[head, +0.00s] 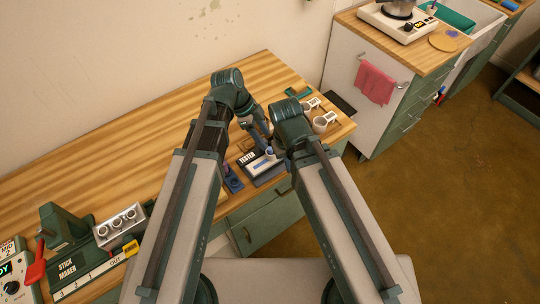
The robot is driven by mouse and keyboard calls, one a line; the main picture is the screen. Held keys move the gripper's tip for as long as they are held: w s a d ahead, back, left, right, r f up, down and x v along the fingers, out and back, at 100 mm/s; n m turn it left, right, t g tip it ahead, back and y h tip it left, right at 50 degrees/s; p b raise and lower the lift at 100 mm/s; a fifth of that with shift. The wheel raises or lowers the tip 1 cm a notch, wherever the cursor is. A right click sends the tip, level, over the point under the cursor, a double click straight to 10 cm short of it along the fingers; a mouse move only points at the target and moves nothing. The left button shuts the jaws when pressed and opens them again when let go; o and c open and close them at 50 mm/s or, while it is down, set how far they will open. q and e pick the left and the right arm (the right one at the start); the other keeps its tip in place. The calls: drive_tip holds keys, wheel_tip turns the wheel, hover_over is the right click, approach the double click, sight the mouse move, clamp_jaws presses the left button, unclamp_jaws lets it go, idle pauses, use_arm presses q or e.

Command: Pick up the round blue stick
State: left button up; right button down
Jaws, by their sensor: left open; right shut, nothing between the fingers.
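My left gripper (261,132) is open and points down over the tester (262,171) near the table's front edge. My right gripper (281,143) is shut and empty, mostly hidden behind its own arm, to the right of the left one. A small blue and pale piece (270,153) shows at the tester's back, just below the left gripper. It is too small to tell whether it is the round blue stick. I see no stick held in either gripper.
A dark blue holder (233,180) stands left of the tester. White cups (322,122) stand at the table's right end, by a green tray (298,92). The stick maker (67,250) and a block with round holes (121,226) are at the left. The table's back left is clear.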

sight(270, 148)
use_arm(q)
drive_tip(key=b+x, duration=0.4)
drive_tip(key=shift+a+f, duration=0.15)
drive_tip(key=shift+f, duration=0.2)
drive_tip(key=shift+s+d+f+b, duration=0.1)
drive_tip(key=shift+d+f+b, duration=0.15)
drive_tip(key=shift+b, duration=0.2)
clamp_jaws()
